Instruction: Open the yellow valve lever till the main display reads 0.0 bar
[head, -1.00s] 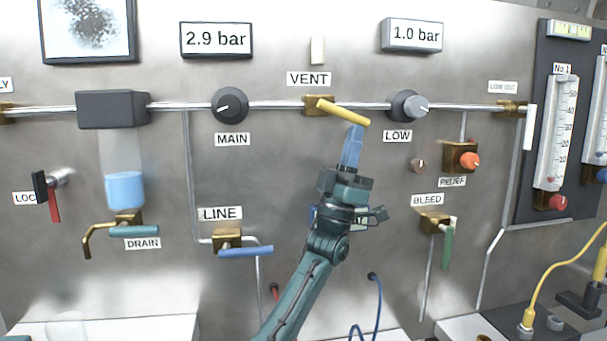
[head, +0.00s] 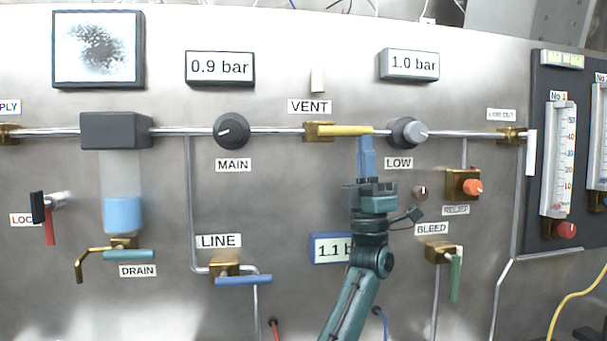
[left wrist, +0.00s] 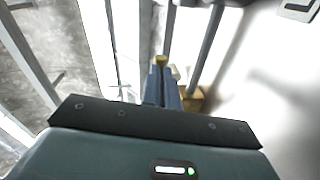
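The yellow valve lever (head: 345,131) sits on the brass VENT valve (head: 318,131) and lies level, in line with the pipe. Its end also shows in the left wrist view (left wrist: 160,60). The main display (head: 219,69) reads 0.9 bar. My left gripper (head: 365,140) comes up from below, its blue fingertips at the underside of the lever near the free end. In the left wrist view its fingers (left wrist: 164,82) are close together, with the lever beyond their tips, not visibly between them. My right gripper is out of view.
The grey LOW knob (head: 407,133) is just right of the lever's end. A display reading 1.0 bar (head: 409,64) hangs above. Another display (head: 328,249) is partly hidden by my left arm. The blue LINE lever (head: 243,280) and green BLEED lever (head: 456,275) are lower.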

